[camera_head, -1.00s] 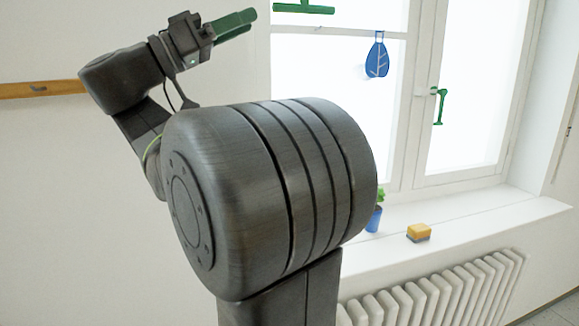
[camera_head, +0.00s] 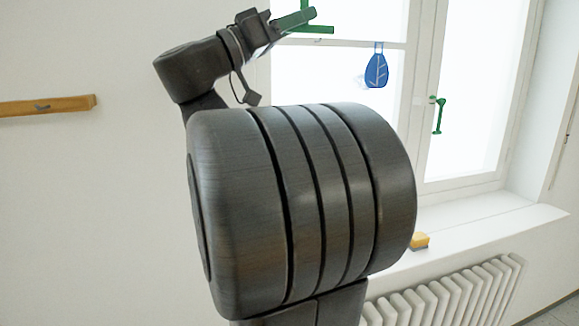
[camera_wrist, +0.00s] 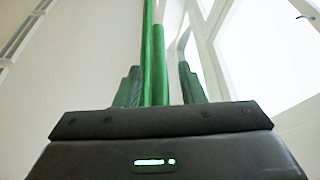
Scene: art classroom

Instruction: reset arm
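My gripper (camera_head: 312,14) is raised at the top of the head view, on the bent arm above my large dark arm joint. How far apart the fingertips are is unclear.
A bright window (camera_head: 470,90) with a green latch (camera_head: 438,115) fills the right. A blue leaf-shaped ornament (camera_head: 376,70) hangs there. A yellow-and-blue sponge (camera_head: 420,241) lies on the sill (camera_head: 480,224) above a white radiator (camera_head: 450,298). A wooden rail (camera_head: 50,105) runs along the left wall.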

